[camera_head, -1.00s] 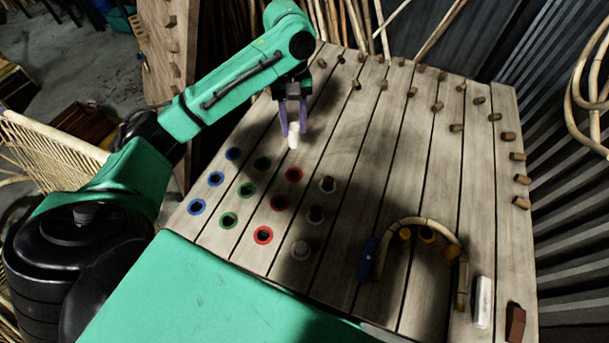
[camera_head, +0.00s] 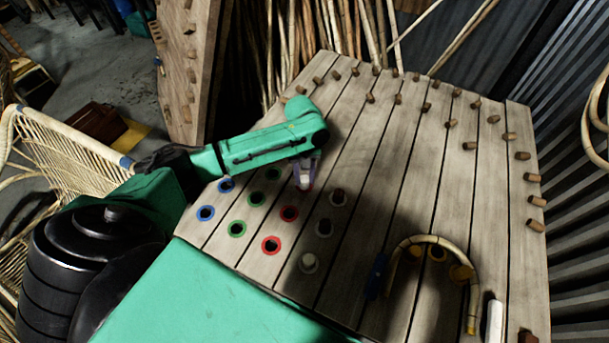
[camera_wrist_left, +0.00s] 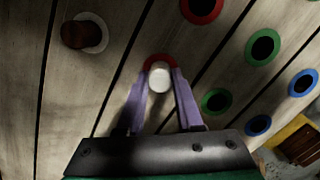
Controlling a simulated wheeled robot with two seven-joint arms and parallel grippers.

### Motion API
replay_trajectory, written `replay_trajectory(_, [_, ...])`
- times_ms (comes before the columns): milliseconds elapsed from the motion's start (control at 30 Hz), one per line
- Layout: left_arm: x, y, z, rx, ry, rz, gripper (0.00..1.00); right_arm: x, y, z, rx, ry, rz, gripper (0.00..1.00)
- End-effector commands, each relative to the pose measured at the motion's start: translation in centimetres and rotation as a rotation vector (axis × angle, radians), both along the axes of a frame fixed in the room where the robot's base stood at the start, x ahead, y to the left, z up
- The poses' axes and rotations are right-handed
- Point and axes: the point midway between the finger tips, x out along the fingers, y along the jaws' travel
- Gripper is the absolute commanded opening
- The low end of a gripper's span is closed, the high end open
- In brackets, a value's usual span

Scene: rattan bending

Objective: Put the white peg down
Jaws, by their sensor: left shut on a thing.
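My left gripper (camera_head: 304,182) is shut on the white peg (camera_head: 304,181), at the far red-ringed hole of the board. In the left wrist view the white peg (camera_wrist_left: 159,78) sits between the purple fingertips and overlaps the red ring (camera_wrist_left: 156,60) behind it. The peg hides most of that hole. I cannot tell whether the peg's lower end is inside the hole or just above it. My right gripper does not show.
The slatted board (camera_head: 400,160) has blue, green, red and white ringed holes, and several brown pegs (camera_head: 469,146) at the back and right. A bent rattan piece (camera_head: 428,240) stands at the front right by yellow pegs and a blue block (camera_head: 376,276). A wicker piece (camera_head: 70,150) is at left.

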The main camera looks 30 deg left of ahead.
Motion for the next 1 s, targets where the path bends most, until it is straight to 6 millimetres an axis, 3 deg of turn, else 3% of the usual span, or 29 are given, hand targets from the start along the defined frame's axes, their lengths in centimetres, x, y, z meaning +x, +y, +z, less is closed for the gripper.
replay_trajectory(33, [0.0, 0.0, -0.1, 0.000, 0.000, 0.000, 0.43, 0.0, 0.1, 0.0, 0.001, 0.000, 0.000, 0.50])
replay_trajectory(100, [0.0, 0.0, 0.0, 0.000, 0.000, 0.000, 0.65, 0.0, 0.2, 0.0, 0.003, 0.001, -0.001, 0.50])
replay_trajectory(467, [0.0, 0.0, 0.4, -0.001, -0.001, 0.000, 0.65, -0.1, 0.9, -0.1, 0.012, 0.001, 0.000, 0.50])
replay_trajectory(567, [0.3, 0.1, 2.0, -0.001, -0.003, 0.001, 0.65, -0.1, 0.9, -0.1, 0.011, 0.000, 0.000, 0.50])
replay_trajectory(800, [0.9, 0.6, 8.5, -0.001, -0.005, 0.000, 0.65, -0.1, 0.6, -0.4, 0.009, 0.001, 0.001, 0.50])
replay_trajectory(1000, [1.2, 0.8, 11.8, -0.002, 0.000, 0.000, 0.65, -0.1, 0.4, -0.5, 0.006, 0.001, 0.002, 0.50])
